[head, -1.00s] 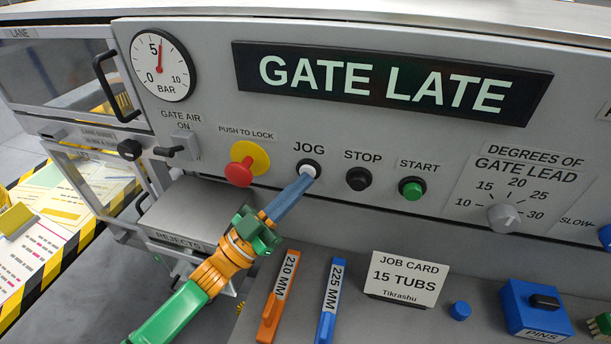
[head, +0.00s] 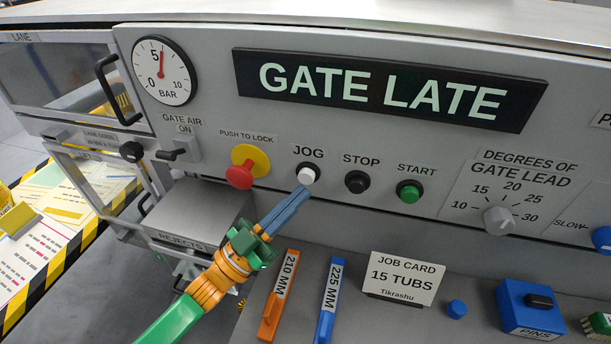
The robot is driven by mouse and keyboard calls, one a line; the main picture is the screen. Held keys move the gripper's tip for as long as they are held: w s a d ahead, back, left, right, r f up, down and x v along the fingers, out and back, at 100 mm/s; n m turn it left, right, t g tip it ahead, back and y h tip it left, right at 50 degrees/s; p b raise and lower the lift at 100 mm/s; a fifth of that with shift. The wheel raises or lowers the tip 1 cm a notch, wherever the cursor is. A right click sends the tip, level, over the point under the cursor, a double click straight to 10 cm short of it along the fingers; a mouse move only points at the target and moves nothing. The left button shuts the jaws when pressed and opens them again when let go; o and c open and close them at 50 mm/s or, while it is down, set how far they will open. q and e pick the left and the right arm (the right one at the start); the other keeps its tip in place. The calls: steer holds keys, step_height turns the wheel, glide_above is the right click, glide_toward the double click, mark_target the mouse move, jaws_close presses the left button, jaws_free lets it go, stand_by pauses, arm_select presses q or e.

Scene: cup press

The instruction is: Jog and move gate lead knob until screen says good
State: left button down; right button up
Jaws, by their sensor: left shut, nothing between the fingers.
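The screen (head: 388,89) on the panel reads GATE LATE. The white JOG button (head: 306,175) sits below its label and is uncovered. My left gripper (head: 298,196) is shut and empty, its blue fingertips just below and left of the JOG button, apart from it as far as I can tell. The grey gate lead knob (head: 499,219) is at the right of the panel, under a scale marked from 10 to 30. Its pointer is hard to read but seems turned toward the 30 side. My right gripper is not clearly in view.
The black STOP button (head: 357,182) and green START button (head: 408,192) lie between JOG and the knob. A red push-to-lock button (head: 240,177) is left of JOG.

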arm_select(q)
steer(key=s+p, duration=0.1)
steer(key=s, duration=0.1)
steer(key=s+a+p, duration=0.1)
steer(key=s, duration=0.1)
steer(key=shift+s+a+r, duration=0.1)
steer(key=shift+s+a, duration=0.1)
stand_by(0.7)
